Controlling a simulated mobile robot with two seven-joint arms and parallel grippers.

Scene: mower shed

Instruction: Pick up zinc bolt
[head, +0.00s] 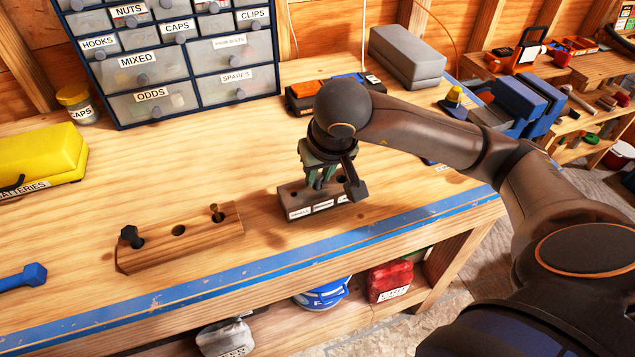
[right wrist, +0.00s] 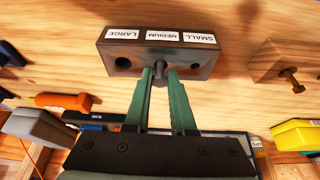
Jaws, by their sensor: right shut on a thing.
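The zinc bolt (right wrist: 159,70) shows as a small grey bolt between my right fingertips in the right wrist view. It stands at the middle hole, by the MEDIUM label, of a dark block (right wrist: 115,48). How deep it sits there I cannot tell. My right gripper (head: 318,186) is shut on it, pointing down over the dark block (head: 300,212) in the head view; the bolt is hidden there. A lighter wooden block (head: 185,240) to the left holds a black bolt (head: 131,237) and a brass bolt (head: 215,212); its middle hole is empty. My left gripper is not in view.
A blue bolt-shaped thing (head: 25,276) lies at the left. A yellow case (head: 40,153) and a jar (head: 77,103) stand behind it. A labelled drawer cabinet (head: 150,70) is at the back. An orange-black tool (head: 305,95) lies behind my right gripper. A blue strip (head: 260,275) marks the bench's front edge.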

